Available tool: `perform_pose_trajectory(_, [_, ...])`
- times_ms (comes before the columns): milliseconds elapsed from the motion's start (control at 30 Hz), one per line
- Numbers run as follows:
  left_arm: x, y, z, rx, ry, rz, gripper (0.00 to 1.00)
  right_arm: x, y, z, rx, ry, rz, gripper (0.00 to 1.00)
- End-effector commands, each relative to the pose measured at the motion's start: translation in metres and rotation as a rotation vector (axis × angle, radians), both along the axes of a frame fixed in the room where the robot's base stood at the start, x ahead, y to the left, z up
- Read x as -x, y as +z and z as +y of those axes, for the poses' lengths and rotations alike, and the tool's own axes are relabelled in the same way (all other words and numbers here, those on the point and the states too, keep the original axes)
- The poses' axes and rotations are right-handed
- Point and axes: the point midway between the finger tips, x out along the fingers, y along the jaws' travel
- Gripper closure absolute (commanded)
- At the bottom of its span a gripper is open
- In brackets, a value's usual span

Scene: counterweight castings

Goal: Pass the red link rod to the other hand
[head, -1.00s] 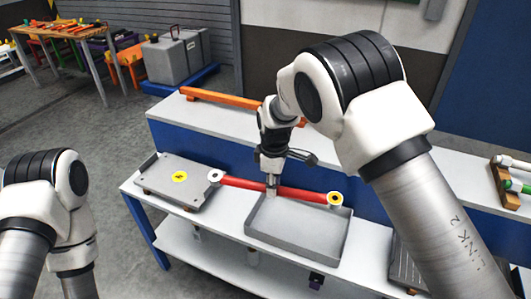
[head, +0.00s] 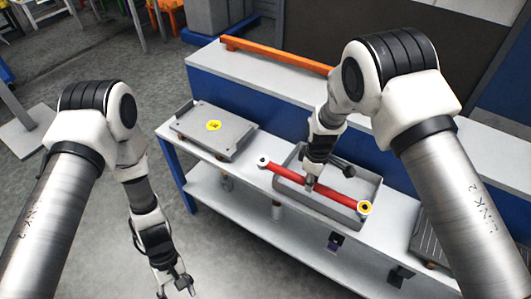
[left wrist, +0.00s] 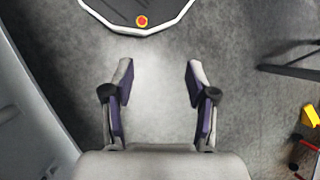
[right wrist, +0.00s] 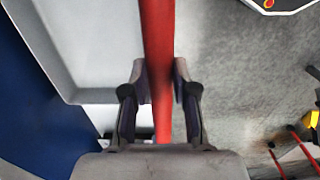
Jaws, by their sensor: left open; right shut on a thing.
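The red link rod (head: 335,194) has a white ring at its left end and a yellow ring at its right end. My right gripper (head: 311,184) is shut on it near its middle, above the grey tray (head: 312,205). In the right wrist view the rod (right wrist: 157,45) runs between the two fingers of the right gripper (right wrist: 160,80). My left gripper (head: 178,289) is low at the front left, off the bench and well apart from the rod. The left wrist view shows the left gripper (left wrist: 158,70) open and empty, with floor behind it.
A grey plate fixture with a yellow mark (head: 213,126) stands left of the tray on the white bench. An orange bar (head: 275,54) lies on the raised back shelf. A dark ribbed plate (head: 435,240) is at the right.

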Motion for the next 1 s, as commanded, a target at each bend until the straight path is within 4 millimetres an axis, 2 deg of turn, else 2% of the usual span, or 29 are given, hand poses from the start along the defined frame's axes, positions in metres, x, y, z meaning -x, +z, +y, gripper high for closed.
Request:
perform_pose_trajectory(33, [-0.034, 0.002, -0.018, 0.034, 0.084, 0.002, 0.43, 0.0, 0.001, 0.0, 0.0, 0.0, -0.001, 1.0])
perform_pose_trajectory(167, [-0.108, 0.02, -0.069, 0.168, 0.26, 0.013, 0.43, -0.001, 0.001, 0.0, 0.0, 0.0, -0.001, 1.0])
perform_pose_trajectory(200, [-0.13, 0.029, -0.085, 0.215, 0.298, 0.009, 0.43, -0.001, 0.001, 0.0, 0.0, 0.0, -0.001, 1.0])
perform_pose_trajectory(267, [-0.164, 0.046, -0.107, 0.29, 0.344, -0.002, 0.43, -0.001, 0.001, 0.0, 0.0, 0.0, -0.001, 1.0])
perform_pose_trajectory(400, [-0.235, 0.094, -0.156, 0.471, 0.402, -0.047, 0.43, -0.001, 0.001, 0.0, 0.0, 0.0, -0.001, 1.0])
perform_pose_trajectory(500, [-0.278, 0.131, -0.186, 0.582, 0.402, -0.101, 0.43, -0.001, 0.001, 0.0, 0.0, 0.0, -0.001, 1.0])
perform_pose_trajectory(600, [-0.31, 0.159, -0.206, 0.643, 0.386, -0.17, 0.43, -0.001, 0.001, 0.0, 0.0, 0.0, -0.001, 1.0])
perform_pose_trajectory(733, [-0.327, 0.178, -0.222, 0.66, 0.344, -0.228, 0.43, -0.001, 0.001, 0.0, 0.0, 0.0, -0.001, 1.0])
perform_pose_trajectory(867, [-0.326, 0.176, -0.23, 0.658, 0.336, -0.231, 0.43, -0.001, 0.001, 0.0, 0.0, 0.0, -0.001, 1.0])
perform_pose_trajectory(1000, [-0.321, 0.16, -0.248, 0.657, 0.335, -0.228, 0.43, -0.001, 0.001, 0.0, 0.0, 0.0, -0.001, 1.0])
